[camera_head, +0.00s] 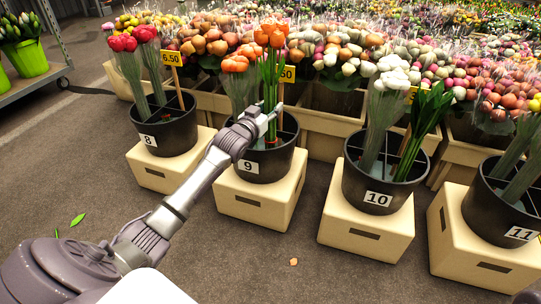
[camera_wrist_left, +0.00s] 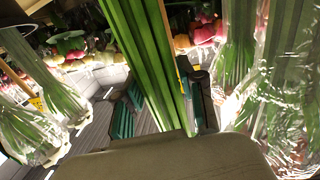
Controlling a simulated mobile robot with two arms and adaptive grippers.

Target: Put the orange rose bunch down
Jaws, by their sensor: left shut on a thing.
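The orange bunch (camera_head: 271,34) has orange heads and long bare green stems and stands upright over the black bucket marked 9 (camera_head: 263,165). My left gripper (camera_head: 267,113) is shut around its stems at the bucket's rim height. In the left wrist view the green stems (camera_wrist_left: 148,60) run between the fingers of my left gripper (camera_wrist_left: 160,108). Another orange bunch (camera_head: 235,64), in clear wrap, stands in the left part of the same bucket. My right gripper is out of view.
Bucket 8 (camera_head: 163,138) with pink-red flowers stands to the left. Bucket 10 (camera_head: 380,198) with white flowers and bucket 11 (camera_head: 520,232) stand to the right. Each is on a cream crate. Crates of flowers fill the back. The front floor is mostly clear, with loose leaves (camera_head: 77,220).

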